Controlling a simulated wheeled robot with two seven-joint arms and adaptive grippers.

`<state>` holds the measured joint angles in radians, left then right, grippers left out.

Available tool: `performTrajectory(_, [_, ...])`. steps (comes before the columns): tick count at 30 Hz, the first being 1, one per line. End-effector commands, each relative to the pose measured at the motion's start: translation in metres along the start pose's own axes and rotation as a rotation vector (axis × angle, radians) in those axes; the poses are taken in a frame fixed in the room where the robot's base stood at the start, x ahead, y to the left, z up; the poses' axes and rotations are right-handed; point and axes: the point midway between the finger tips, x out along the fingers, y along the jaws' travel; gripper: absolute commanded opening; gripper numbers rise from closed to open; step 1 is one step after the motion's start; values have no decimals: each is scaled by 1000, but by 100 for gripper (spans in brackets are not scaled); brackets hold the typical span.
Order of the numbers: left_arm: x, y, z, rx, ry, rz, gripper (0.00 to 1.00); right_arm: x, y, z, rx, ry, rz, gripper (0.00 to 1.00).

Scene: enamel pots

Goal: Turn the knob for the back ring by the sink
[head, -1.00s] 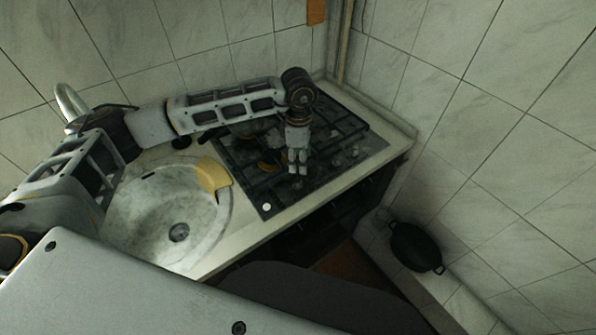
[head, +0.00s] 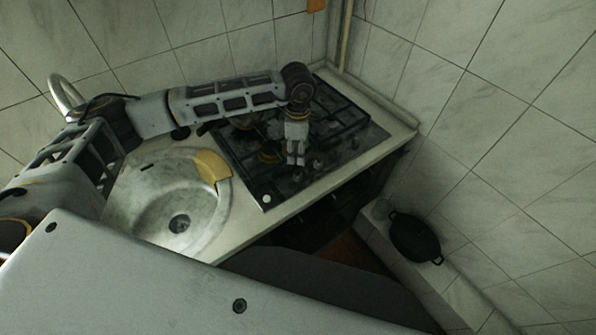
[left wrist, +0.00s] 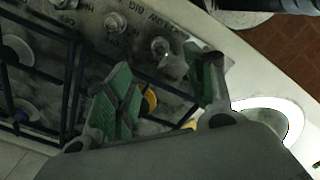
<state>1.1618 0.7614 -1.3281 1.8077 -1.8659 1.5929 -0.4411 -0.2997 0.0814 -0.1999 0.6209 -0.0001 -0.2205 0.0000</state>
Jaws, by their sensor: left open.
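The dark hob (head: 243,172) has a row of pale knobs along its front strip. In the left wrist view, one knob (left wrist: 160,48) lies between and just beyond the fingertips, apart from both fingers. Another knob (left wrist: 115,22) is up and left of it. My left gripper (head: 296,163) points down over the hob's front strip. Its green-padded fingers (left wrist: 168,66) are open, with nothing between them. In the head view the gripper hides part of the knob row. Which ring each knob serves cannot be told. My right gripper is not in view.
The round sink (head: 150,208) is left of the hob, with a yellow piece (head: 212,166) on its rim. Black pan grates (head: 345,112) cover the hob behind the gripper. A black pan (head: 415,240) sits on a low ledge at the right. Tiled walls close the back and right.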

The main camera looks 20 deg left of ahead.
Motion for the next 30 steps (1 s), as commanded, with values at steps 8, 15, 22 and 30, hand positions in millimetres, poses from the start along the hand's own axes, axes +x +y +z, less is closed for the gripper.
performTrajectory(8, [36, -1, 0, 0, 3, -3, 53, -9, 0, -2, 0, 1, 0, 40])
performTrajectory(15, [68, -1, 0, -1, 2, -3, 53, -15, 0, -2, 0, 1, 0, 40])
performTrajectory(22, [96, -1, 0, 0, 1, -2, 53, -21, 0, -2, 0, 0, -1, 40])
performTrajectory(30, [114, 0, 0, -1, 1, -1, 53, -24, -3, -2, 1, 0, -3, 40])
